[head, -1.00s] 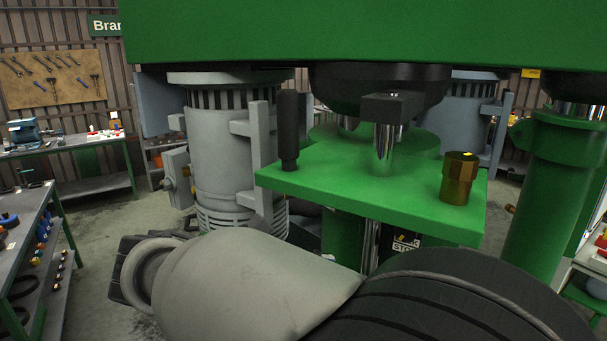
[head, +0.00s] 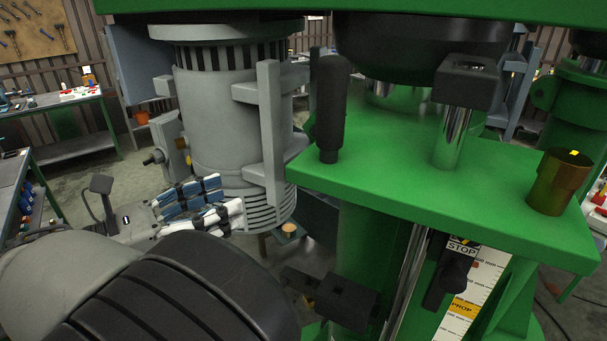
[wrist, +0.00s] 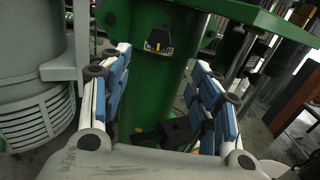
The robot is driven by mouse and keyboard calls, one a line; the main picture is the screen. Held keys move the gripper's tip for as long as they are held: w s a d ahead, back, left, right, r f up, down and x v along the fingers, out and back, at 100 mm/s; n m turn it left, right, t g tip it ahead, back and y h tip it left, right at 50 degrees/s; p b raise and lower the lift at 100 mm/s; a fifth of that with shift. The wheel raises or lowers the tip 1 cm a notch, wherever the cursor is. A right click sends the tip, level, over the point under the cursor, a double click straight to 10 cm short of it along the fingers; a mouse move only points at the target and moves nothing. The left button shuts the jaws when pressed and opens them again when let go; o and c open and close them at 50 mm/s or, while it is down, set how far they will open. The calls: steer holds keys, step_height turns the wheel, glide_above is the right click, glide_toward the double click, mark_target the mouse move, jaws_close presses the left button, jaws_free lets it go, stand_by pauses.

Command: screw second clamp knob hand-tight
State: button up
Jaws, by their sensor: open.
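My gripper (head: 232,198) is open and empty at the left in the head view, beside the grey motor housing. In the wrist view its blue-padded fingers (wrist: 162,62) stand apart, with the green column (wrist: 166,85) beyond them. A black clamp-like part with a stub (head: 335,298) sits low by the column in the head view. A similar black part (wrist: 176,130) shows low between the fingers in the wrist view, apart from them as far as I can tell. A black knob (wrist: 158,41) with a light label is higher on the column. I cannot tell which part is the second clamp knob.
The green plate (head: 400,195) carries a black upright handle (head: 330,110), a chrome post with black block (head: 468,82) and a brass hex fitting (head: 560,180). The grey motor (head: 225,125) stands left of the column. A scale marked STOP and PROP (head: 470,300) is below.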

steer(key=b+x, duration=1.2)
steer(key=x, duration=0.5)
steer(key=shift+c, duration=0.6)
steer(key=c, duration=0.8)
